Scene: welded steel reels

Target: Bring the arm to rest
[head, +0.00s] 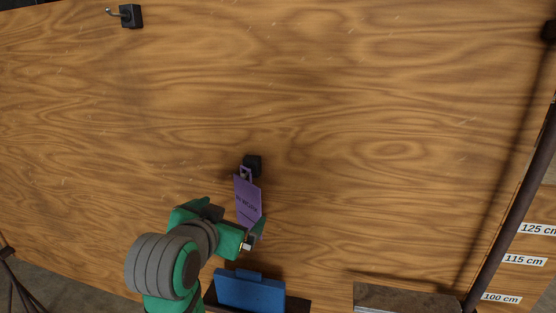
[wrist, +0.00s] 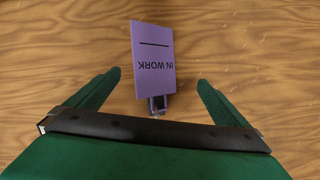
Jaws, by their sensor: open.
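My arm is green and grey and reaches up from the bottom of the head view. My gripper (head: 258,232) is at the lower end of a purple tag (head: 248,200). In the wrist view my gripper (wrist: 152,88) has its two green fingers spread wide apart. The purple tag also shows in the wrist view (wrist: 153,55), reading "IN WORK", between and beyond the fingers with wood showing on both sides. The tag hangs from a dark hook block (head: 253,164) on the wooden board. I see nothing held in the fingers.
The wooden board (head: 370,120) fills most of the head view. Another dark hook block (head: 131,16) at upper left is empty. A blue object (head: 250,290) sits below my gripper. A dark pole (head: 510,190) and height labels (head: 524,261) stand at right.

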